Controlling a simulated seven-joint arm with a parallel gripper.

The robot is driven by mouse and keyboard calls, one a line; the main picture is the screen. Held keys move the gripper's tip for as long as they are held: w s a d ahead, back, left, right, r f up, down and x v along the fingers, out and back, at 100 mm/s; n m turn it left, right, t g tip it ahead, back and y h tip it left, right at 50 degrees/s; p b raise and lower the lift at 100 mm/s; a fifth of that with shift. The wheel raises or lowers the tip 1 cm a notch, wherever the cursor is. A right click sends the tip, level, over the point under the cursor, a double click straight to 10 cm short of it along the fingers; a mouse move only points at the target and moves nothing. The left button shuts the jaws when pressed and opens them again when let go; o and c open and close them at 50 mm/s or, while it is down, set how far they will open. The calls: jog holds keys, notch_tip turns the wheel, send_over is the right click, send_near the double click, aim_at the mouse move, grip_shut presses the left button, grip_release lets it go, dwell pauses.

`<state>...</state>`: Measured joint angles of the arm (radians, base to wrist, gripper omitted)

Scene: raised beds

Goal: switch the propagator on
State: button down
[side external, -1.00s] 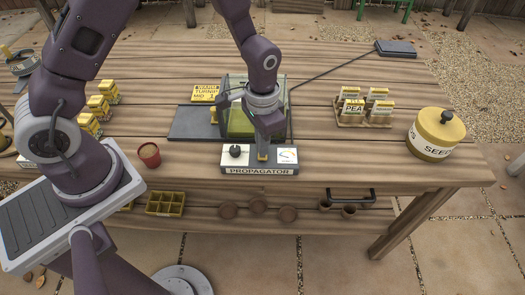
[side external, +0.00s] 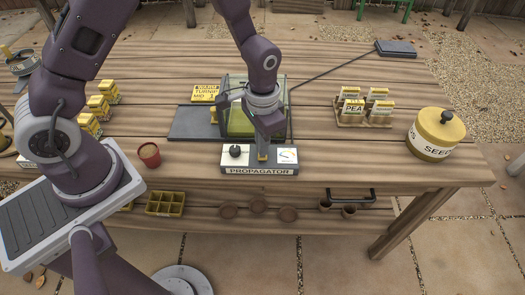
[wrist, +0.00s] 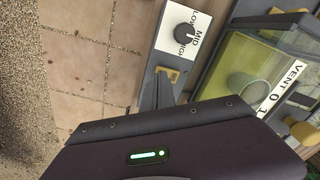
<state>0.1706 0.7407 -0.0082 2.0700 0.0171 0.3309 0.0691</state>
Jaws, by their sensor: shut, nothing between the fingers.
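The propagator's control box (side external: 232,161) stands at the bench's front edge, labelled PROPAGATOR. It has a black dial (side external: 235,151) on its left and a pale meter (side external: 288,156) on its right. My gripper (side external: 262,156) is shut and empty, pointing down at the box's middle, between dial and meter. Its tips hide whatever lies beneath, and I cannot tell whether they touch it. In the wrist view the dial (wrist: 185,33) shows LOW, MID and HIGH marks beside my fingers (wrist: 166,76). The propagator's clear green-tinted case (side external: 240,122) stands behind the box, partly hidden by my arm.
A yellow card (side external: 204,93) reads WARM, TURNIP, MID 1. A dark tray (side external: 187,125) lies left of the case. A terracotta pot (side external: 149,154), seed packets (side external: 352,108) and a SEEDS tin (side external: 434,137) stand around. The bench right of the box is clear.

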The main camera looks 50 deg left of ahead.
jog(key=shift+f, duration=0.85)
dwell(0.3)
jog(key=shift+r, duration=3.5)
notch_tip(320, 180, up, 9)
jog(key=s+a+t, duration=0.2)
jog(key=s+a+r+n+t, duration=0.3)
jog(key=s+r, duration=0.9)
jog(key=s, duration=0.5)
jog(key=shift+a+r+t, duration=0.2)
jog(key=shift+a+t, duration=0.1)
jog(key=shift+a, duration=0.25)
